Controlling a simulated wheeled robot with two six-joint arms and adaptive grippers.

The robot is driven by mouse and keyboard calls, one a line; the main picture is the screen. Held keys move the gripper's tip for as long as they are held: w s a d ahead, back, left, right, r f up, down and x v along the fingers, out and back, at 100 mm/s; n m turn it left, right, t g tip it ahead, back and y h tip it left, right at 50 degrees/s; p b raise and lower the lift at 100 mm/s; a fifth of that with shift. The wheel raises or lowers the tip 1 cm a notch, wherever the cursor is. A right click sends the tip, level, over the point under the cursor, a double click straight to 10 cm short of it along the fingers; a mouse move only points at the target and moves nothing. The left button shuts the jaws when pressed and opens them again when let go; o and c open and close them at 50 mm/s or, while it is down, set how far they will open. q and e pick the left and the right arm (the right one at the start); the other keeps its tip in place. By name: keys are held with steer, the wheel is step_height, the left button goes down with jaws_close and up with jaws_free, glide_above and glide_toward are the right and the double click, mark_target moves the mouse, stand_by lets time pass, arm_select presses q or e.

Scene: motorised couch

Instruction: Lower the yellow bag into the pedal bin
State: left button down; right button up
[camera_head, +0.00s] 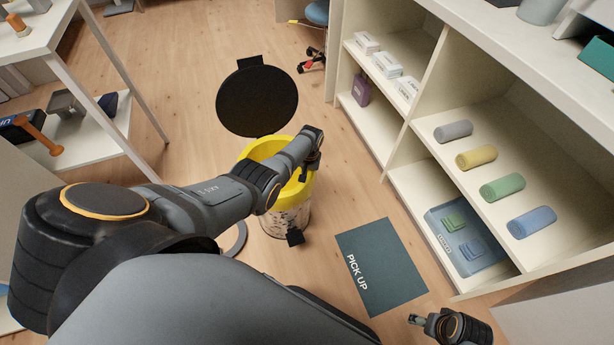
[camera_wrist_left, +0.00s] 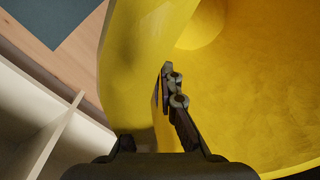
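The yellow bag (camera_head: 264,150) is an open, ring-mouthed bag at the top of the pedal bin (camera_head: 289,221), which has a pale speckled body. The bin's round black lid (camera_head: 258,98) stands open behind it. My left gripper (camera_head: 312,152) is at the right side of the bag's rim. In the left wrist view the bag (camera_wrist_left: 255,85) fills most of the picture, and my left gripper (camera_wrist_left: 170,85) appears closed on its wall; one finger shows inside, the other is mostly hidden. My right gripper (camera_head: 415,319) is low at the right, clear of the bin; its opening is unclear.
A dark mat marked PICK UP (camera_head: 382,266) lies on the floor right of the bin. A white shelf unit (camera_head: 430,110) with coloured rolls and boxes stands at the right. A white rack (camera_head: 75,75) stands at the left. Wooden floor (camera_head: 200,70) behind is mostly clear.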

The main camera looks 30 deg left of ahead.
arm_select(q)
steer(key=shift+d, duration=0.15)
steer(key=c, duration=1.4)
jaws_free()
steer(key=shift+c, duration=0.2)
step_height(320, 180, up, 12)
steer(key=shift+d, duration=0.15)
steer(key=shift+w, duration=0.1)
